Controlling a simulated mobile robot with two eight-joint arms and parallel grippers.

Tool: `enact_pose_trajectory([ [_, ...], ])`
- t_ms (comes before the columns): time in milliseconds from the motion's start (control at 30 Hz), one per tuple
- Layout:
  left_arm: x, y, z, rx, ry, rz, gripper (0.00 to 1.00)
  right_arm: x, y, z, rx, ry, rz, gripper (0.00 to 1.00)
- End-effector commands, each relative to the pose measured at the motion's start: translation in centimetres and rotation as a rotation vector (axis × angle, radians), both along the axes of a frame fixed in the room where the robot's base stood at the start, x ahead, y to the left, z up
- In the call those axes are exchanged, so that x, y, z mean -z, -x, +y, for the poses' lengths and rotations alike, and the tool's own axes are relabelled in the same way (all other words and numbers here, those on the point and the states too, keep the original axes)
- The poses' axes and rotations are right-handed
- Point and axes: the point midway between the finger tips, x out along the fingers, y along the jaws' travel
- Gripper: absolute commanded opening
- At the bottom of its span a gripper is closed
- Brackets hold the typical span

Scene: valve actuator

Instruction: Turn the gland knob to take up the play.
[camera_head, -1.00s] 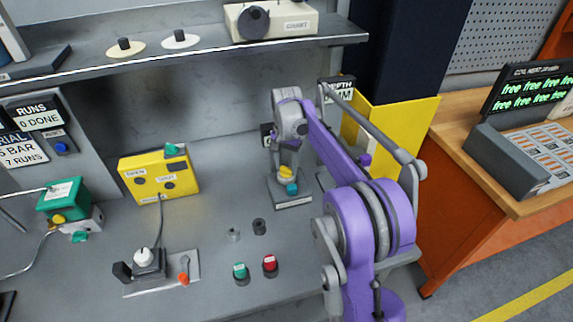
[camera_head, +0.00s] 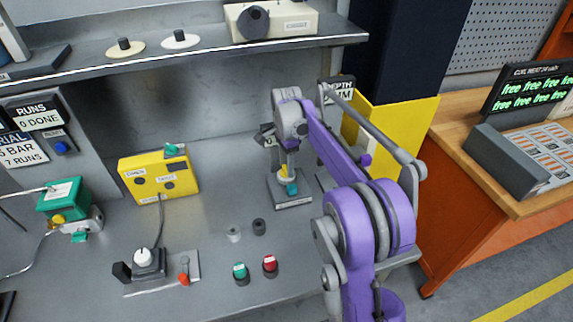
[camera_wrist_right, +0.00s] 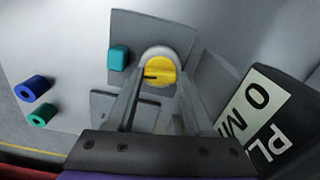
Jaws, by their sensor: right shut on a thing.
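The yellow round knob (camera_wrist_right: 162,70), which I take as the gland knob, has a black mark on its face and shows in the middle of the right wrist view. In the head view, a little of the yellow knob (camera_head: 285,174) shows under my right gripper (camera_head: 286,166), above a teal part (camera_head: 292,189) on a small labelled base (camera_head: 293,203). My right gripper comes down on it from above, its fingers (camera_wrist_right: 160,88) shut on the knob; the exact contact is partly hidden. My left gripper is not in view.
A dark display with a white label (camera_wrist_right: 258,108) stands close to the right gripper. A yellow box (camera_head: 158,184), green button (camera_head: 240,270) and red button (camera_head: 269,263) are on the bench to the left. A shelf (camera_head: 180,52) runs along the back.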

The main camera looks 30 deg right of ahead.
Motion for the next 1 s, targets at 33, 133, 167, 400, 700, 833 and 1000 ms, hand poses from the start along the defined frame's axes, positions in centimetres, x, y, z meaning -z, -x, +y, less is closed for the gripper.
enact_pose_trajectory([
  [33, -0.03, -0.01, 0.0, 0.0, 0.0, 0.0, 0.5, -0.08, -0.04, -0.03, 0.008, 0.001, -0.002, 0.0],
  [133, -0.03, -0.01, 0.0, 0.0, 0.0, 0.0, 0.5, -0.08, -0.04, -0.03, 0.017, 0.001, -0.002, 0.0],
  [167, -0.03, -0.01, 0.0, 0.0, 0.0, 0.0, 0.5, -0.08, -0.04, -0.03, 0.018, 0.001, -0.002, 0.0],
  [400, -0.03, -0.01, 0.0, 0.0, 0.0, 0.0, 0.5, -0.09, -0.05, -0.03, 0.02, 0.001, -0.002, 0.0],
  [700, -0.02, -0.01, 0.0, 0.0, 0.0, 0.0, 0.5, -0.06, -0.03, -0.02, 0.019, 0.0, -0.001, 0.82],
  [833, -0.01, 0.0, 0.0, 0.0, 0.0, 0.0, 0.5, -0.04, -0.02, -0.01, 0.019, 0.0, -0.001, 0.82],
  [1000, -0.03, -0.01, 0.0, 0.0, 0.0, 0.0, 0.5, -0.23, -0.02, -0.01, 0.019, 0.0, -0.001, 0.82],
])
